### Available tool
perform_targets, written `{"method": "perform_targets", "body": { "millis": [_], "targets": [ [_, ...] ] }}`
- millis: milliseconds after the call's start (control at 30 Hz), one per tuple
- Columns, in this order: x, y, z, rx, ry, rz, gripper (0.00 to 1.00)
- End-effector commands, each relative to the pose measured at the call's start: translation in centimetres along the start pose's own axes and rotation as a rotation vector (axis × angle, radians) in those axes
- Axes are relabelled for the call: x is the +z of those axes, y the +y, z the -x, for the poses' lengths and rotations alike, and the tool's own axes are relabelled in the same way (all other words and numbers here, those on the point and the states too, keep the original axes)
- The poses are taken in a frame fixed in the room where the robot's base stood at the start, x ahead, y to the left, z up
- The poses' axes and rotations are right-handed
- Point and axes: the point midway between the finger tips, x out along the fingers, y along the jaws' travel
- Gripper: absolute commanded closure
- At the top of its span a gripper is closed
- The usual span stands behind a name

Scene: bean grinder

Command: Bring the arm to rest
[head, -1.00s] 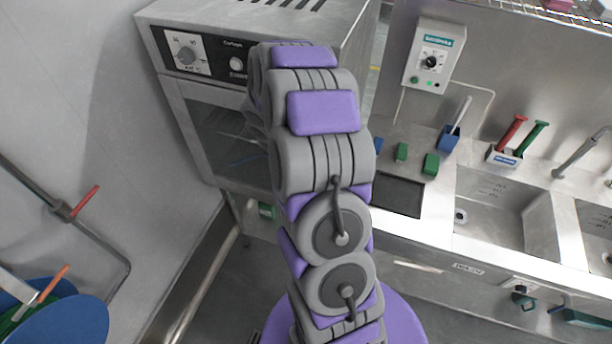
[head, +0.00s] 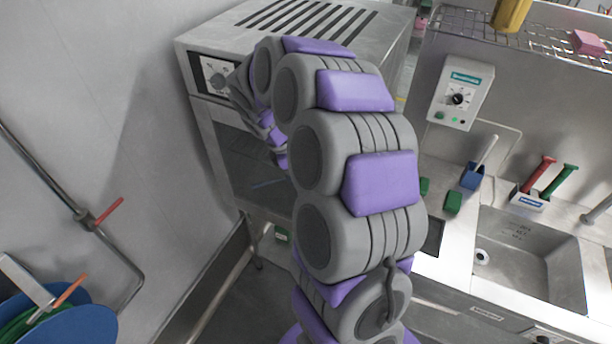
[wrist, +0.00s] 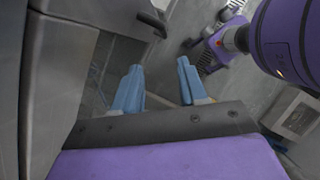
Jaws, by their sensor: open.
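My gripper (wrist: 158,88) shows in the wrist view with its two blue fingers spread apart. Nothing is between them, and grey floor shows beyond. In the head view my purple and grey arm rises through the middle of the picture and bends over at the top left. Its far end hangs in front of the steel oven (head: 225,115). The fingers cannot be made out there.
A steel sink (head: 530,250) and a control box (head: 460,92) stand to the right. A wire rack (head: 540,40) is at the top right. A blue reel (head: 75,325) and a wall pipe (head: 50,180) are at the left. A grey metal panel (wrist: 55,85) is close beside the gripper.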

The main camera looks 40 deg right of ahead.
Motion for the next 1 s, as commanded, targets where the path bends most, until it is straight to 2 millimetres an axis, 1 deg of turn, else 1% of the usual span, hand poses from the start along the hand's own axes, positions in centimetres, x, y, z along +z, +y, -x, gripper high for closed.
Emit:
{"method": "perform_targets", "body": {
  "millis": [533,633,667,767,867,900,967,1000],
  "targets": [
    [-0.1,-0.1,0.1,0.001,0.0,-0.001,0.58],
    [-0.5,-0.7,0.2,0.002,0.008,-0.019,0.58],
    [-0.7,-1.2,0.3,0.001,0.014,-0.03,0.58],
    [-1.9,-3.6,0.7,-0.004,0.039,-0.09,0.58],
    [-3.4,-7.1,1.1,-0.016,0.075,-0.183,0.58],
    [-3.9,-8.6,1.2,-0.025,0.088,-0.223,0.58],
    [-4.6,-10.9,1.2,-0.039,0.105,-0.284,0.58],
    [-5.0,-12.3,1.2,-0.048,0.118,-0.328,0.58]
  ]
}}
